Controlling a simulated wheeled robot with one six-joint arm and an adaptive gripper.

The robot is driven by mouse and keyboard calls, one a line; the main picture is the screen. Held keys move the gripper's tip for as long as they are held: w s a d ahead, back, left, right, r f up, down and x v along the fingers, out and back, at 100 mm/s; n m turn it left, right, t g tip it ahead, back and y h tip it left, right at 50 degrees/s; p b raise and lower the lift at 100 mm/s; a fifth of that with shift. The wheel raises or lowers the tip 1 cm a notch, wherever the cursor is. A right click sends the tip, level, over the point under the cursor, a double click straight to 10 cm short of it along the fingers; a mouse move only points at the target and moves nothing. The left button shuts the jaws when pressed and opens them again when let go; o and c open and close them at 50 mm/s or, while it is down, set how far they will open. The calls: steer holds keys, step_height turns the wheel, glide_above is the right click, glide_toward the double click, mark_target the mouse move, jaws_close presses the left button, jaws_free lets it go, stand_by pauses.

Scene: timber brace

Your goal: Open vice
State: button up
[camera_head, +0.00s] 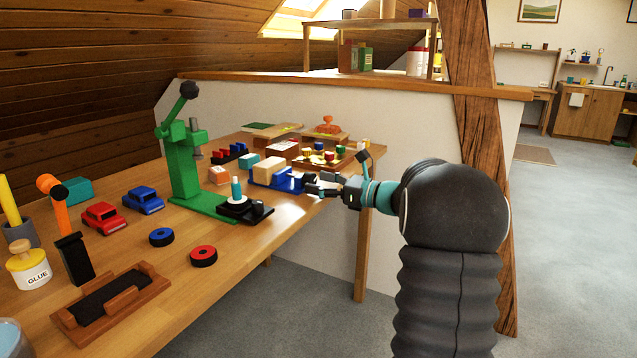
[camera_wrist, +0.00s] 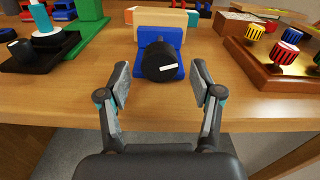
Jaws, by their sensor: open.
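The blue vice (camera_head: 284,181) stands near the table's right edge, with a pale wooden block (camera_head: 269,169) in it. In the wrist view the vice (camera_wrist: 161,35) shows end-on, with the wooden block (camera_wrist: 168,17) behind its front jaw. Its black round knob (camera_wrist: 160,62) with a white mark faces me. My gripper (camera_wrist: 158,82) is open, with one finger on each side of the knob and both apart from it. In the head view my gripper (camera_head: 311,184) is at the vice's right end, and the knob is hard to make out there.
A green press (camera_head: 186,160) with a black base part stands left of the vice. A wooden board with coloured knobs (camera_wrist: 277,56) lies to its right in the wrist view. Toy cars (camera_head: 104,218) and round pucks (camera_head: 203,256) lie nearer. A timber post (camera_head: 478,120) stands behind my arm.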

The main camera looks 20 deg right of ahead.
steer(key=shift+w+a, duration=0.25)
steer(key=shift+w, duration=0.05)
steer(key=shift+c, duration=0.2)
steer(key=c, duration=1.1)
steer(key=n+b, duration=0.2)
steer(key=b, duration=0.1)
steer(key=shift+f, duration=0.2)
steer(key=n+b, duration=0.2)
steer(key=b, duration=0.1)
steer(key=shift+n, duration=0.4)
steer(key=shift+r+n, duration=0.15)
steer(key=shift+n, duration=0.15)
steer(key=shift+r+b, duration=0.1)
steer(key=shift+b, duration=0.25)
